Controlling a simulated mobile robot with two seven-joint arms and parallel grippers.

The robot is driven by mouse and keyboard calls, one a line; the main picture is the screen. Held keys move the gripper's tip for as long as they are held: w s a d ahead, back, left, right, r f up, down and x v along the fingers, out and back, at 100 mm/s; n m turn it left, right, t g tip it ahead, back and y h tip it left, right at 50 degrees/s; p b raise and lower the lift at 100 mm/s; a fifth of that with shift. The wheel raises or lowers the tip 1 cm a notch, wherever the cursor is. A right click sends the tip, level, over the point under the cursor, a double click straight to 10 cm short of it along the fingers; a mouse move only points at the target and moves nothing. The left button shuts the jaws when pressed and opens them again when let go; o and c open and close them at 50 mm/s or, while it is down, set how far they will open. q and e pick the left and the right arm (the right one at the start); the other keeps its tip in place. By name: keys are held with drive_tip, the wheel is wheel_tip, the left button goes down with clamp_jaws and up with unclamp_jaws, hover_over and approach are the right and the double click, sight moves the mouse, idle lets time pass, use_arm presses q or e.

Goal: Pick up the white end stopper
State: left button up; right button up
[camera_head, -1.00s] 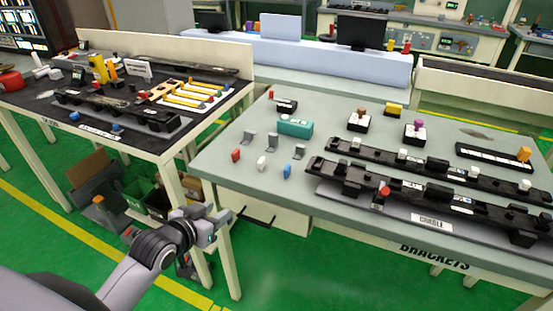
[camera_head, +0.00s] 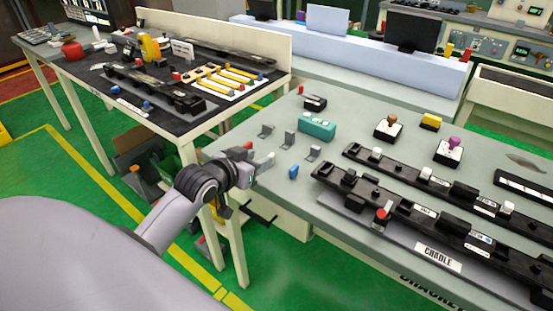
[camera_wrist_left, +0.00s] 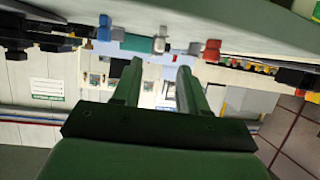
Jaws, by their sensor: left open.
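My left gripper (camera_head: 262,163) is open at the near left edge of the grey bracket table (camera_head: 345,235). In the left wrist view its two fingers (camera_wrist_left: 158,78) stand apart with nothing held between them. The white end stopper (camera_wrist_left: 159,44) shows there beyond the fingertips, roughly in line with the gap. My right gripper is out of view.
Grey clips (camera_head: 290,138) and a teal box (camera_head: 317,128) lie behind the stoppers. Long black rails, one in a cradle (camera_head: 438,256), fill the right side. A dark second table (camera_head: 190,125) stands to the left. Bare tabletop lies around the blue stopper.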

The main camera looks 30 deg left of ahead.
use_arm(q)
drive_tip(key=shift+p+x, duration=0.3)
drive_tip(key=shift+x, duration=3.1)
drive_tip(key=shift+d+f, duration=0.1)
drive_tip(key=shift+f, duration=0.1)
clamp_jaws()
